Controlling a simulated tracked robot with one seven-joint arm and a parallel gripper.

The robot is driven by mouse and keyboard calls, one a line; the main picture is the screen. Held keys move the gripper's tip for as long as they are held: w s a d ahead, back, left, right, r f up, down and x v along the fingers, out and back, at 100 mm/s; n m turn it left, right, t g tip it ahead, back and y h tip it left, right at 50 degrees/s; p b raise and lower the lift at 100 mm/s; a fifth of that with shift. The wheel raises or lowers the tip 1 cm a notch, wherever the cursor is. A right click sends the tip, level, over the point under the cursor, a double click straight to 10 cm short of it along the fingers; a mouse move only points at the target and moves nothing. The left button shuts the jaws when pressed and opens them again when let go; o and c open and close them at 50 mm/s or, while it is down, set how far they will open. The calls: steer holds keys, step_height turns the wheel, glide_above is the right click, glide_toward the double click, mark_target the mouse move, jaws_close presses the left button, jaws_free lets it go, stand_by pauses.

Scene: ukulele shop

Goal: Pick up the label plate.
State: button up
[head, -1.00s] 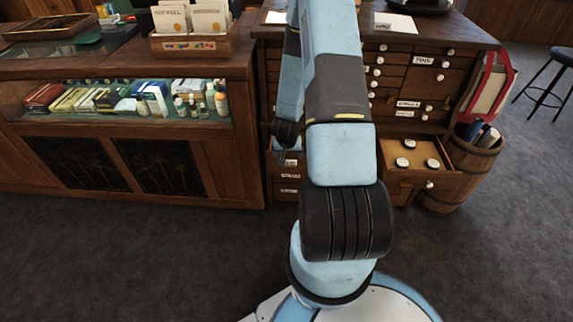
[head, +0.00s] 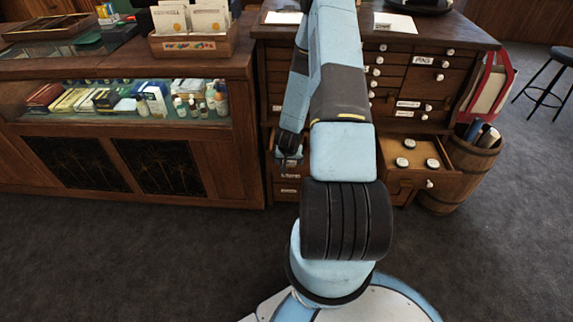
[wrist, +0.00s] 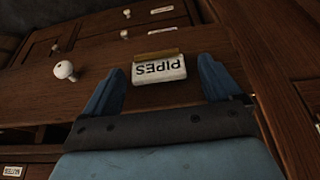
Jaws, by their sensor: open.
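I cannot tell how far the fingertips are from the wood.
The drawer cabinet (head: 483,36) has many small labelled drawers with white knobs. A white knob (wrist: 64,70) is left of my gripper. An open drawer (head: 400,185) sticks out on the right, beside a wooden barrel (head: 452,180). A glass-fronted counter (head: 225,160) stands left.

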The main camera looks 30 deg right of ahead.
steer(key=c, duration=1.1)
steer(key=shift+r, duration=0.1)
